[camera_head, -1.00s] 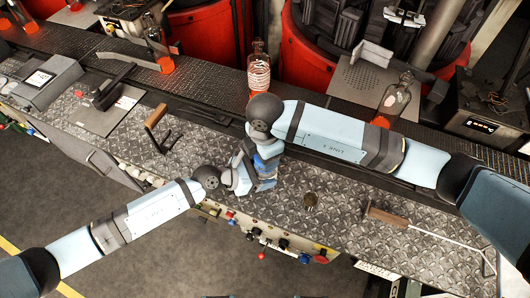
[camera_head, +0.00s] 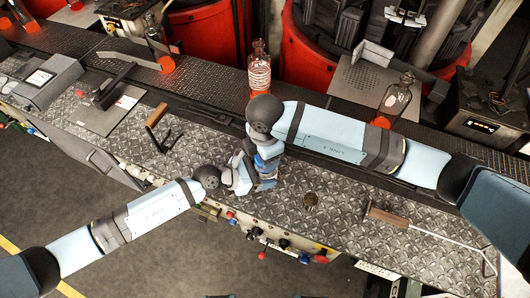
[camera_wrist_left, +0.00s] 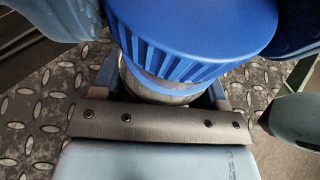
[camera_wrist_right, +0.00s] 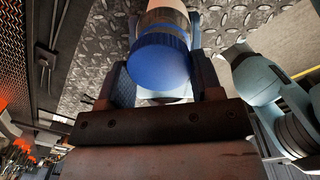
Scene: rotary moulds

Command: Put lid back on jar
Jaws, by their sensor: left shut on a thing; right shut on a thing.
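The blue ribbed lid (camera_wrist_left: 195,40) fills the top of the left wrist view. The jar (camera_wrist_left: 160,88), pale and partly see-through, is right under it. The lid (camera_wrist_right: 160,60) also shows in the right wrist view, in line with the jar (camera_wrist_right: 168,14), which has something brownish in it. I see no clear gap between them, but cannot tell if the lid is fully seated. My left gripper (camera_head: 243,176) is shut on the jar, low over the bench. My right gripper (camera_head: 264,150) is shut on the lid from above. In the head view my grippers mostly hide both.
The diamond-plate bench (camera_head: 340,205) has a small brown round object (camera_head: 311,200) and a wooden-handled rod tool (camera_head: 400,222) to the right. A wooden-handled tool (camera_head: 157,118) stands left. Glass bottles (camera_head: 259,70) stand on the dark belt behind. Control knobs (camera_head: 263,254) line the front edge.

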